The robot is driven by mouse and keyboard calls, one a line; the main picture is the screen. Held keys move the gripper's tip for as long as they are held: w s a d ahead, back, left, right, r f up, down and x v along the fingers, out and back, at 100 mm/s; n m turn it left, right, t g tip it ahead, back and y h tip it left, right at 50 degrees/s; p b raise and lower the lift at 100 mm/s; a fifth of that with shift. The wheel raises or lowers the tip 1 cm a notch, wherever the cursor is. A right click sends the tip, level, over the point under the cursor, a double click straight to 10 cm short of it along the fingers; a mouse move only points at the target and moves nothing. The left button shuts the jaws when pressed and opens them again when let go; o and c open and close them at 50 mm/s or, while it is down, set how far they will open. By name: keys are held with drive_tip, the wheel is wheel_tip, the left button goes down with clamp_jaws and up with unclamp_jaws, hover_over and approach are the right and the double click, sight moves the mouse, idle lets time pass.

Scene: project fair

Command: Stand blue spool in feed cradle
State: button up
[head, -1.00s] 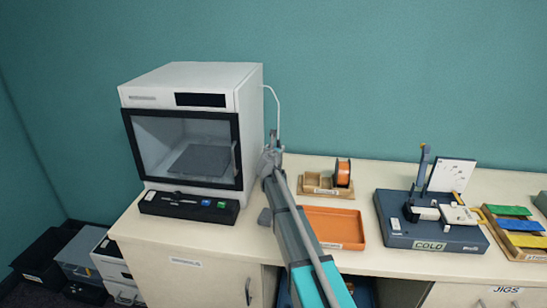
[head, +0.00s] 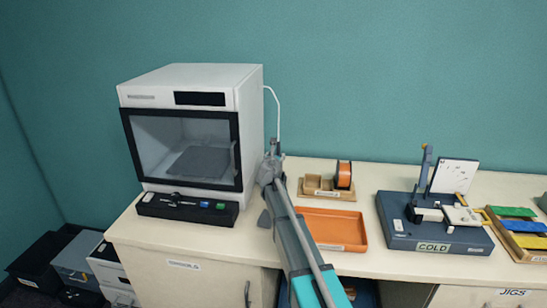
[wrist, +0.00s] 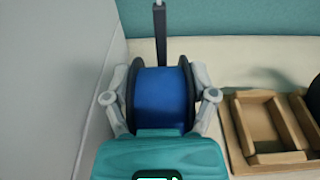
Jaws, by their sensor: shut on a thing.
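The blue spool (wrist: 160,98) sits between the fingers of my gripper (wrist: 160,82) in the wrist view, with its dark flanges to left and right. My gripper is shut on it. In the head view my gripper (head: 271,165) is beside the printer's right side, and the spool is hidden there. A dark upright post (wrist: 160,32) rises just behind the spool; whether they touch I cannot tell. The post's lower part is hidden, and I cannot make out the feed cradle's shape or whether the spool rests in it.
The white printer (head: 249,125) stands close on the left. A wooden holder (head: 318,193) with an orange spool (head: 344,175) is to the right; the holder's empty compartments show in the wrist view (wrist: 246,128). An orange tray (head: 335,228) lies in front of it.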

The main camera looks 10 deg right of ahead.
drive_tip(key=shift+f+b, duration=0.3)
drive_tip(key=shift+f, duration=0.05)
drive_tip(key=o, duration=1.2)
drive_tip(key=shift+r, duration=0.15)
drive_tip(key=shift+r+p, duration=0.65)
drive_tip(key=shift+p, duration=0.15)
drive_tip(key=p+v, duration=0.1)
drive_tip(key=v, duration=1.1)
drive_tip(key=shift+f, duration=0.15)
drive_tip(key=shift+s, duration=0.1)
